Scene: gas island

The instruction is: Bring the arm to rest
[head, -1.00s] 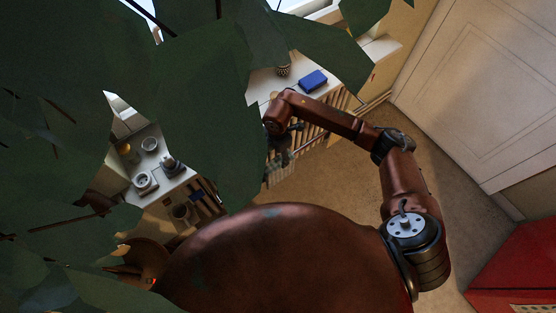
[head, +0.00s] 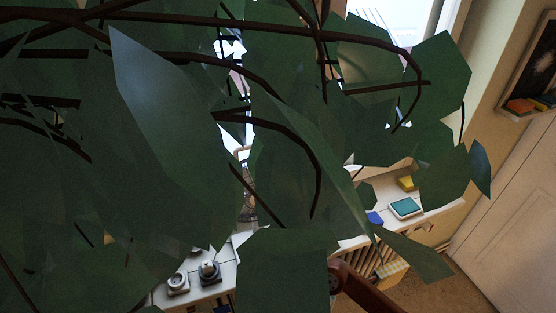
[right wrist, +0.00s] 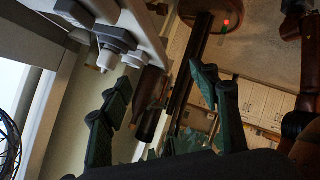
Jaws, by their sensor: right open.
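Part of my right arm (head: 365,290) shows at the bottom of the head view, a brown link in front of the white cabinet. The rest of it is hidden by leaves or out of frame. In the right wrist view my right gripper (right wrist: 160,88) has its two dark green fingers spread wide. I see nothing held between them. Behind the fingers are a dark pole and a brown cylinder. My left gripper does not show in either view.
Large green leaves (head: 165,125) on dark branches cover most of the head view. A white cabinet (head: 440,210) carries a teal box (head: 405,208), a yellow item (head: 406,184) and a blue item (head: 374,218). A white door (head: 515,215) stands at right.

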